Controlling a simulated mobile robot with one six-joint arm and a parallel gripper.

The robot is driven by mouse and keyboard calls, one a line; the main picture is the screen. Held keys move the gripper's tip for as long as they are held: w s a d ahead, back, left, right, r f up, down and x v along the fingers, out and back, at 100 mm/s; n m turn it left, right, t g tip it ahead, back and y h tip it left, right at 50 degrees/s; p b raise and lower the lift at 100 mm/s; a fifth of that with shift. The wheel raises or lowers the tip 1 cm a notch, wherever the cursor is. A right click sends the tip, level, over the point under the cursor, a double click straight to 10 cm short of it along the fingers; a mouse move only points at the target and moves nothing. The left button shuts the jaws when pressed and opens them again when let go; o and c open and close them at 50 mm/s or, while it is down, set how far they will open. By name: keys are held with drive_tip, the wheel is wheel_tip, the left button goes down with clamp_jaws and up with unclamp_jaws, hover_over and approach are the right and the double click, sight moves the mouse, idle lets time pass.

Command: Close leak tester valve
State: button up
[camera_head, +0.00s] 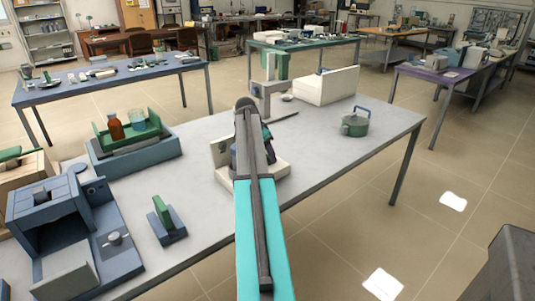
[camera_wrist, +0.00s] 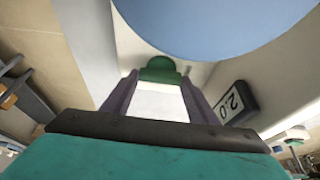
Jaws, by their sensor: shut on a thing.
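The leak tester is a cream unit (camera_head: 279,171) on the grey table in the head view, largely hidden behind my arm. A green knob-like part (camera_wrist: 158,68), which looks like the valve, is between my fingertips. My gripper (camera_wrist: 159,78) is shut on this green part, with a finger on either side of it. The fingertips are hidden behind my arm in the head view, and the valve's angle cannot be told.
A large blue rounded surface (camera_wrist: 210,22) is close above the fingers in the wrist view. On the table are a blue furnace (camera_head: 50,205), a tray with a bottle (camera_head: 116,126), a green-handled block (camera_head: 168,222) and a green pot (camera_head: 355,125). The table's front right is clear.

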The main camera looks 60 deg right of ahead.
drive_tip(key=shift+s+a+n, duration=0.1)
drive_tip(key=shift+s+n, duration=0.1)
drive_tip(key=shift+n, duration=0.2)
drive_tip(key=n+t+p, duration=0.1)
drive_tip(key=n, duration=0.2)
drive_tip(key=shift+s+a, duration=0.1)
drive_tip(key=shift+s, duration=0.05)
drive_tip(key=n+t+p, duration=0.1)
drive_tip(key=n+t, duration=0.1)
drive_tip(key=n, duration=0.2)
drive_tip(key=shift+s+n, duration=0.1)
drive_tip(key=shift+n, duration=0.3)
drive_tip(key=n, duration=0.1)
drive_tip(key=n+t+y+p, duration=0.1)
drive_tip(key=n, duration=0.3)
drive_tip(key=shift+s+d+f+t, duration=0.1)
drive_tip(key=shift+d+t, duration=0.15)
drive_tip(key=shift+t, duration=0.15)
drive_tip(key=shift+s+d+n+t+y+p, duration=0.15)
drive_tip(key=shift+n+y, duration=0.25)
drive_tip(key=shift+n, duration=0.6)
drive_tip(key=shift+w+n+t+y+p, duration=0.15)
drive_tip(key=shift+n+t+y, duration=0.2)
drive_tip(key=shift+n, duration=0.65)
drive_tip(key=shift+s+n, duration=0.15)
drive_tip(key=shift+n, duration=0.15)
drive_tip(key=o, duration=1)
drive_tip(key=shift+y, duration=0.25)
drive_tip(key=shift+o, duration=0.2)
